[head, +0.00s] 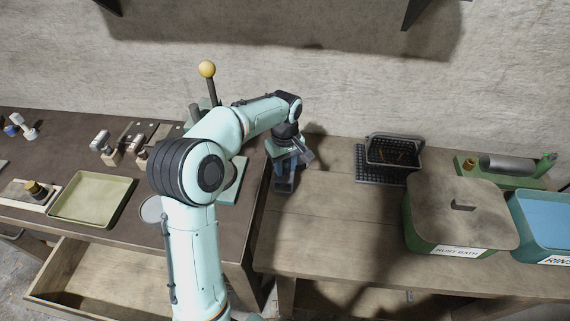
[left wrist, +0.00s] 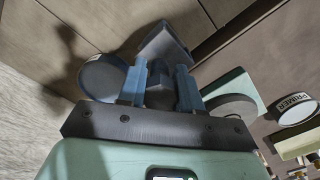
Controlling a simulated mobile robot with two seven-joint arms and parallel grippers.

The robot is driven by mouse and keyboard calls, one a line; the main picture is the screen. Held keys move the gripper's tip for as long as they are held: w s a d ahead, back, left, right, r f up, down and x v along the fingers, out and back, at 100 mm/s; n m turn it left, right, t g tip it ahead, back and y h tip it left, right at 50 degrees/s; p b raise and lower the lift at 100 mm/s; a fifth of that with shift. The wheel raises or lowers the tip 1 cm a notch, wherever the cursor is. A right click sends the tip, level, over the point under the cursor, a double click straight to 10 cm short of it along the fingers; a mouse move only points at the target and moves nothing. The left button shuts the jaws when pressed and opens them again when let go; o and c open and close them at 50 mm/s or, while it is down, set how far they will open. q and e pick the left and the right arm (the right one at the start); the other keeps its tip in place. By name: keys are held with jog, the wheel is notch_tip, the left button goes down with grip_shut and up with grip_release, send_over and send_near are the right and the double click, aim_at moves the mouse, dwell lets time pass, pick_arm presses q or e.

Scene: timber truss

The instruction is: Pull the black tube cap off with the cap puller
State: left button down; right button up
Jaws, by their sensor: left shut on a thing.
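My left gripper (head: 287,165) is over the left end of the wooden bench, close to the seam with the darker table. In the left wrist view its two blue fingers (left wrist: 160,88) are shut on a dark tool (left wrist: 158,72), which ends in a wider blue-grey piece (left wrist: 166,44). I cannot tell for sure that this is the cap puller. A dark grey cylinder (head: 508,167) lies on a green stand at the far right; it may be the tube. I cannot make out a black cap on it. My right gripper is not in view.
A black wire basket (head: 394,150) stands on a dark mat at the back. A lidded green rust bath (head: 455,250) and a blue-topped bin (head: 545,222) stand at the right. A green tray (head: 92,200) is on the dark table. The bench's middle is clear.

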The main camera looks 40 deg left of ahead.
pick_arm(q)
jog(key=shift+w+r, duration=0.15)
jog(key=shift+r, duration=0.1)
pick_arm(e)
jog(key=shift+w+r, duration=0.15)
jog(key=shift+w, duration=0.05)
pick_arm(q)
jog(key=shift+w+r, duration=0.1)
jog(key=shift+r, duration=0.35)
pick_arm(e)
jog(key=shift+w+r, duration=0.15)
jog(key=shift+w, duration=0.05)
pick_arm(q)
jog(key=shift+r+p, duration=0.35)
jog(key=shift+p, duration=0.05)
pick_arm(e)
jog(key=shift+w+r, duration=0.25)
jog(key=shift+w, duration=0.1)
pick_arm(q)
jog(key=shift+s+d, duration=0.1)
jog(key=shift+s, duration=0.1)
jog(key=shift+r, duration=0.15)
dwell(0.5)
jog(key=shift+r, duration=1.9)
dwell(1.2)
